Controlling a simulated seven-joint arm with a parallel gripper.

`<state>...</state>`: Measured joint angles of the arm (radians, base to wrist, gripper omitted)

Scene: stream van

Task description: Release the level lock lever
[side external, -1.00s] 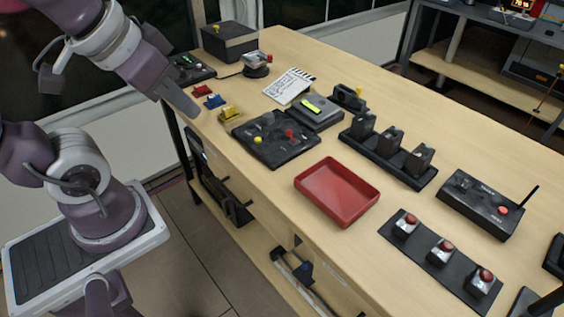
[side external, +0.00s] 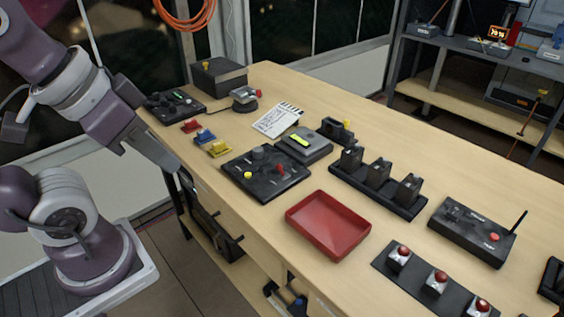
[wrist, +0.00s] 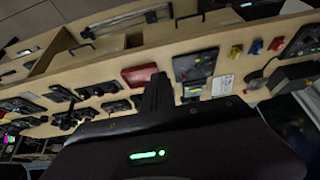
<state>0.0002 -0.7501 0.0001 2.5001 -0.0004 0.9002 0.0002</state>
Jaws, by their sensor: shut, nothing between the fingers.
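I cannot tell which part is the level lock lever. A black panel (side external: 285,193) nearer my arm carries dark knobs, a yellow button (side external: 248,175) and a small red lever (side external: 281,170). My gripper (side external: 186,178) is shut and empty. It hangs by the bench's left edge, left of the black panel and apart from it. In the wrist view its closed fingers (wrist: 156,92) point toward the bench.
A red tray (side external: 328,250), a black row of upright holders (side external: 376,202) and a red-button strip (side external: 410,282) lie to the right. Red, blue and yellow blocks (side external: 219,150) sit near the left edge.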

